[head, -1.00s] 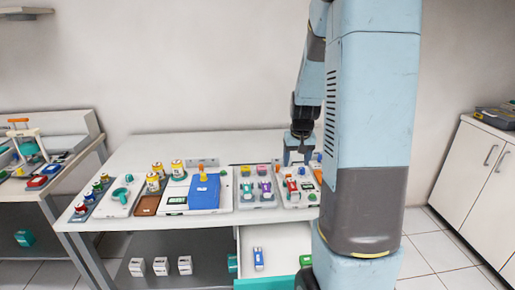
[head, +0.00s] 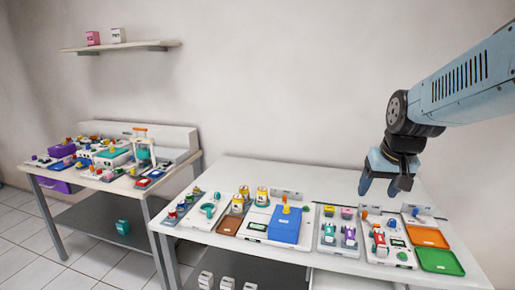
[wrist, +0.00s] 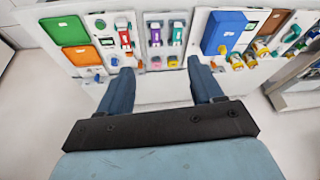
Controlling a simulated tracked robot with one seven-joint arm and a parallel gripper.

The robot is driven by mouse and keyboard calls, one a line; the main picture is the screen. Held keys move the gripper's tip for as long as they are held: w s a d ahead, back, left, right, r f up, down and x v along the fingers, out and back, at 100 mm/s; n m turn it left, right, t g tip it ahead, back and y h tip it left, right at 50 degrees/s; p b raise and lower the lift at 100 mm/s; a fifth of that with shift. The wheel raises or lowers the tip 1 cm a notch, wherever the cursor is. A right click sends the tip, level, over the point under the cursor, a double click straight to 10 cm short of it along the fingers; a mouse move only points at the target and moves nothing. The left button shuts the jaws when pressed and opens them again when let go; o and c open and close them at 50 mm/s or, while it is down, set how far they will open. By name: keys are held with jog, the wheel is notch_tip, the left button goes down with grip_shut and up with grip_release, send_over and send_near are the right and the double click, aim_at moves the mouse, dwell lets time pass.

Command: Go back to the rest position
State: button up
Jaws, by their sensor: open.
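My gripper (head: 382,180) is open and empty. In the head view it hangs above the right part of the white table (head: 240,170), over the back of the trays, with its fingers pointing down. In the wrist view my gripper (wrist: 165,85) shows two blue fingers spread wide with nothing between them. The table's trays and tools lie beyond the fingertips, apart from them.
The table bears a blue box (head: 286,224), an orange tray (head: 427,237), a green tray (head: 440,261) and several small coloured tools. A second, cluttered table (head: 150,190) stands at the left. A wall shelf (head: 120,47) holds two small boxes. Space above the table is clear.

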jog(key=s+a+r, duration=0.2)
jog(key=s, duration=0.3)
jog(key=s+a+r+n+t, duration=0.1)
jog(key=s+a+r, duration=0.1)
jog(key=s, duration=0.3)
jog(key=shift+a, duration=0.35)
jog(key=shift+s+a, duration=0.2)
jog(key=shift+s, duration=0.45)
jog(key=shift+c, duration=0.2)
